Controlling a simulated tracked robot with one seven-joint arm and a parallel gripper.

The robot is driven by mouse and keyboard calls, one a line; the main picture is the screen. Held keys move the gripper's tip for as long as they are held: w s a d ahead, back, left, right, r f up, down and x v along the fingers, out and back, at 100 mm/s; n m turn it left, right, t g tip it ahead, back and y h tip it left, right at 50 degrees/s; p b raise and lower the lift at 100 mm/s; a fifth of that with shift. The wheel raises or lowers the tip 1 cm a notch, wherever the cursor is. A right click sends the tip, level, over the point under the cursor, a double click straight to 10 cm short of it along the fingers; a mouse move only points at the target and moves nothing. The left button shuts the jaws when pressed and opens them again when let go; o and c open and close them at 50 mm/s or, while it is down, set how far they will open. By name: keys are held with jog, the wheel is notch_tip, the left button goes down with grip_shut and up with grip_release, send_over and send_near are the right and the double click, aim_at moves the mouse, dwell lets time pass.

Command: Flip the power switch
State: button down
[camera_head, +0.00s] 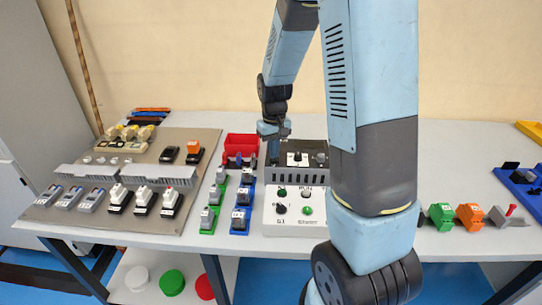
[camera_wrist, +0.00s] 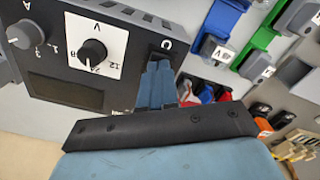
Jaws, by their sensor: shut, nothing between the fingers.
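A dark power supply box (camera_wrist: 85,75) fills the upper left of the wrist view, with a black knob on a white V plate. In the head view the power supply (camera_head: 297,147) stands at the back of the table. At its edge by the round mark is a small dark switch slot (camera_wrist: 163,50), mostly hidden by my fingers. My gripper (camera_wrist: 160,68) is shut and empty, its blue fingertips right at that slot; I cannot tell if they touch. In the head view my gripper (camera_head: 273,150) points down at the box's left end. The switch position is hidden.
A light control box (camera_head: 295,212) with knobs stands in front of the power supply. Green and blue holders (camera_head: 240,215) and a red bin (camera_head: 241,146) are on the left. A grey board (camera_head: 50,215) carries several components.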

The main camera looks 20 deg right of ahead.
jog(key=shift+r, duration=3.45)
jog(key=s+r+t, duration=0.2)
jog(key=s+r, duration=0.6)
jog(key=s, duration=0.3)
jog(key=s+a+r+m+t, duration=0.1)
jog(key=s+r+t, duration=0.2)
jog(key=s+r, duration=0.6)
jog(key=s, duration=0.3)
jog(key=shift+s+r+t, duration=0.2)
jog(key=shift+r+t, duration=0.1)
